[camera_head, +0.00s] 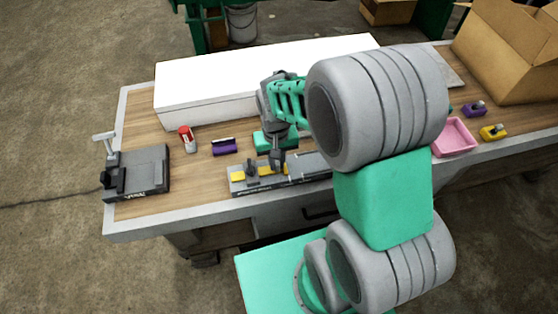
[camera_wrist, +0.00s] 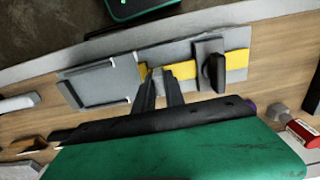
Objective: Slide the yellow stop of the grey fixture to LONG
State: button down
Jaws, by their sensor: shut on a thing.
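The grey fixture (camera_head: 312,168) lies along the front of the bench, and its flat grey plate (camera_wrist: 100,85) shows in the wrist view. A yellow strip (camera_wrist: 237,61) runs along it under a dark upright block with a knob (camera_wrist: 214,70). My gripper (camera_head: 277,166) points down onto the fixture, right of that dark block in the head view. In the wrist view its fingertips (camera_wrist: 158,76) are shut on the yellow stop (camera_wrist: 142,71), at the end of the strip away from the block. The fingers partly hide the stop. I cannot read any LONG mark.
A long white box (camera_head: 205,88) stands behind. A dark device (camera_head: 138,172) with a lever is at the left. A pink tray (camera_head: 456,138) and cardboard box (camera_head: 508,55) are right.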

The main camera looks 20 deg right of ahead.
jog(key=shift+a, duration=0.15)
jog(key=c, duration=1.5)
grip_release()
jog(key=shift+a, duration=0.15)
jog(key=shift+o, duration=0.5)
jog(key=shift+r, duration=0.15)
notch_tip(320, 180, up, 8)
jog(key=shift+f+b, duration=0.15)
jog(key=shift+b, duration=0.4)
